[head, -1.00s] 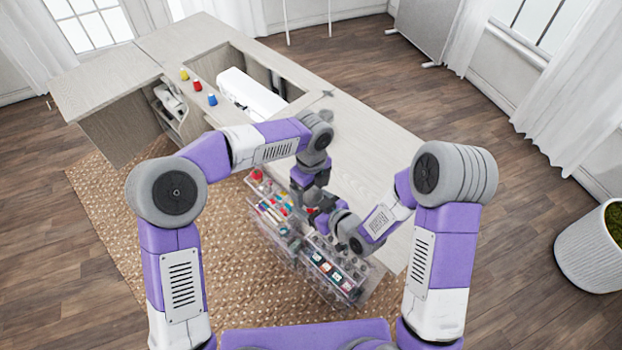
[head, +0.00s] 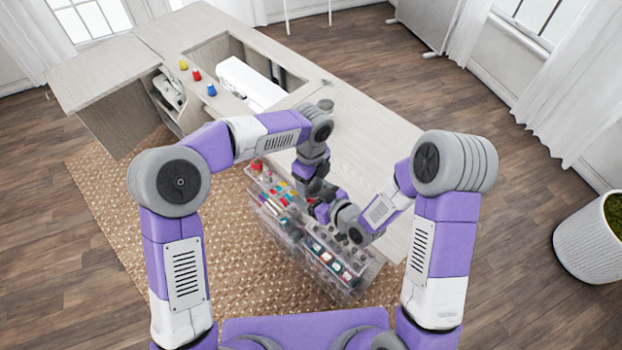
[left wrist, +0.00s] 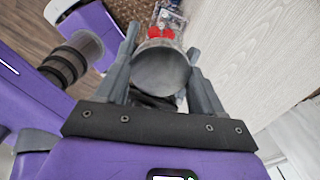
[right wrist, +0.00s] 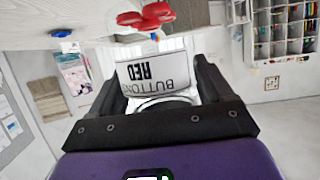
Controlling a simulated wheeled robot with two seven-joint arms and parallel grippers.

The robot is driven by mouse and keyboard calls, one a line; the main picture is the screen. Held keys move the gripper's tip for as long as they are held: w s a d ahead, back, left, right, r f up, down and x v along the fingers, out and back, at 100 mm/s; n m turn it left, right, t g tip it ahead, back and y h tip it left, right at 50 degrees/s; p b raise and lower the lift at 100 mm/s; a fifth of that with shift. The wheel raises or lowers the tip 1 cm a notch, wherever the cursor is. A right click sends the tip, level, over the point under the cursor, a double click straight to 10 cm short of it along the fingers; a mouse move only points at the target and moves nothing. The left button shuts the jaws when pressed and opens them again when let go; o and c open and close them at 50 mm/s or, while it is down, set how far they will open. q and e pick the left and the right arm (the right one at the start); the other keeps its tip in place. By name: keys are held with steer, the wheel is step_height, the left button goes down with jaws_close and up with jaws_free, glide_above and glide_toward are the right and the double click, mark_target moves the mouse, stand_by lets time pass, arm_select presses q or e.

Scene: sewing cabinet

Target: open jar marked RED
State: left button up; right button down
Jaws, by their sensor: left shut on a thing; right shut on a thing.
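The jar with the upside-down label BUTTON RED (right wrist: 148,82) is between the fingers of my right gripper (right wrist: 165,85). Red buttons (right wrist: 146,17) show beyond the label in that view. My left gripper (left wrist: 162,65) is shut on a round grey lid (left wrist: 161,72). Red contents (left wrist: 155,34) show just beyond the lid. In the head view, my left gripper (head: 312,188) and right gripper (head: 328,205) are close together over the clear containers, and the jar is hidden by them. I cannot tell whether the lid still touches the jar.
Clear containers (head: 332,262) with several small items stand at the near side of the wooden cabinet top (head: 375,150). A yellow (head: 183,64), a red (head: 196,75) and a blue spool (head: 211,90) stand at the far left. The cabinet top right of my grippers is clear.

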arm_select(q)
steer(key=n, duration=0.4)
steer(key=shift+n, duration=0.3)
steer(key=o, duration=1.2)
steer(key=shift+c, duration=0.2)
steer(key=shift+r, duration=0.1)
